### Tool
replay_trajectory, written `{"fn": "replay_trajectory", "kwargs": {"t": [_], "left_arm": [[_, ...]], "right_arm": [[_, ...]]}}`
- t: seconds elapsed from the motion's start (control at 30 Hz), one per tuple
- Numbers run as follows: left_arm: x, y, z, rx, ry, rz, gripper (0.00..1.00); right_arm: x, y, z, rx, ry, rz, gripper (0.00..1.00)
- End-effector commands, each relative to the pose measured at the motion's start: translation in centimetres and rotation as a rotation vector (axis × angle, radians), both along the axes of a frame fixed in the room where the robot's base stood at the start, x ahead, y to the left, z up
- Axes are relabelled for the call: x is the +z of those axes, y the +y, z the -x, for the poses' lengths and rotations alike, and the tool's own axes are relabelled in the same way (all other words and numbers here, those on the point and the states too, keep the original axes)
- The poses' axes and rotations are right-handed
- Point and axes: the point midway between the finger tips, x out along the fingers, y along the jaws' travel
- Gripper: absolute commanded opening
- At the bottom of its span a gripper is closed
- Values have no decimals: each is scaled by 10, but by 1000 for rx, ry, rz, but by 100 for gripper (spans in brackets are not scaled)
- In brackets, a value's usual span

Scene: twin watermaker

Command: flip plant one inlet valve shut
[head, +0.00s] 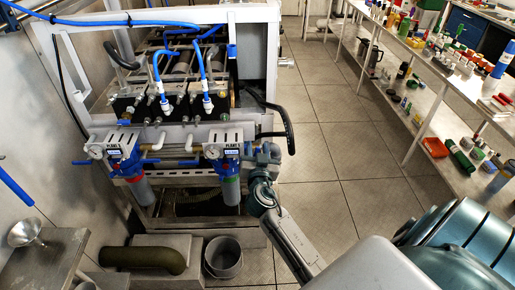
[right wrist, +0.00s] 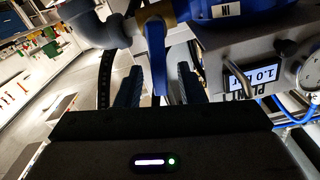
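Two filter units hang on the front of the white-framed machine in the head view: a left unit (head: 128,165) and a right unit (head: 226,165). Each has a plate, a gauge and a blue-lit display. My right gripper (head: 264,158) is at the right side of the right unit. In the right wrist view a blue valve lever (right wrist: 157,58) stands between the two dark fingers of my right gripper (right wrist: 160,85), with gaps on both sides. The gripper is open around it. An "IN" label (right wrist: 227,10) shows on the blue housing beside it. My left gripper is out of view.
A display (right wrist: 262,76) and gauge (right wrist: 311,72) sit close to the right finger in the wrist view. A grey bucket (head: 223,257) and olive pipe (head: 143,258) are below the machine. Cluttered shelves (head: 440,115) line the right; the tiled floor (head: 325,140) between is clear.

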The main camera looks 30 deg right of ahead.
Motion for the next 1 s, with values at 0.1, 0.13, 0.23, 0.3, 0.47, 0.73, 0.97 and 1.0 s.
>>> {"fn": "replay_trajectory", "kwargs": {"t": [0.1, 0.13, 0.23, 0.3, 0.47, 0.73, 0.97, 1.0], "left_arm": [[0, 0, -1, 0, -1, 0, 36], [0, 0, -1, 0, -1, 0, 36], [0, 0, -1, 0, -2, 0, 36], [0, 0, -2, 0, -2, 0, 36], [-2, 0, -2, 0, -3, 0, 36], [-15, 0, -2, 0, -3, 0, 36], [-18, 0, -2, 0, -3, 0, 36], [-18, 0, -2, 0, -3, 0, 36]], "right_arm": [[0, 0, 0, 0, 0, 0, 33], [0, 0, 0, 0, 0, 0, 27], [0, 0, 0, 0, 0, 0, 7], [0, 0, 0, 0, 0, 0, 0], [-1, 1, 0, 0, 5, 9, 0], [-1, 8, -4, 2, 86, 142, 0], [1, 11, -6, 1, 130, 212, 0], [1, 11, -6, 1, 131, 214, 0]]}}
